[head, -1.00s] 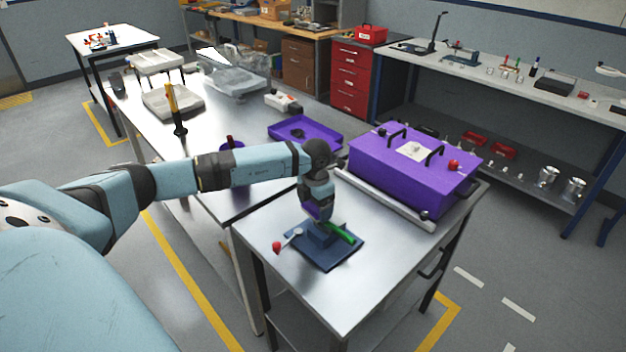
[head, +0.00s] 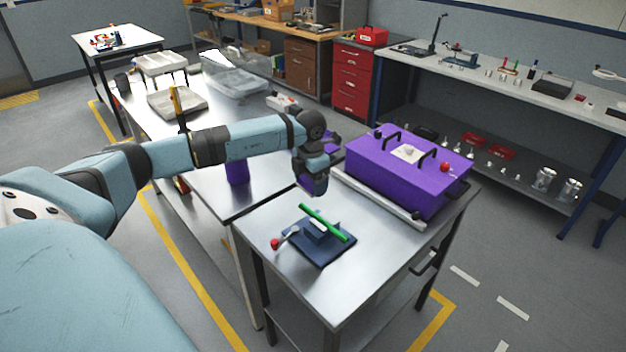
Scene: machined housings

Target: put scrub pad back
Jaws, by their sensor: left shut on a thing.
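My left gripper (head: 318,190) points down above the near metal table, beyond and above the blue mat. It is shut on a small, dark purple piece (head: 304,181) that I take to be the scrub pad; the fingers hide most of it. The dark blue mat (head: 325,257) lies flat on the table, apart from the gripper. On it are a blue block with a light top (head: 318,225), a long green bar (head: 323,222) and a red-knobbed lever (head: 284,239). My right gripper is out of view.
A purple box (head: 405,175) with two black handles stands to the right, behind a metal rail (head: 378,199). A purple cup (head: 238,172) and part of a purple tray (head: 333,139) show around my arm. The table's front is bare.

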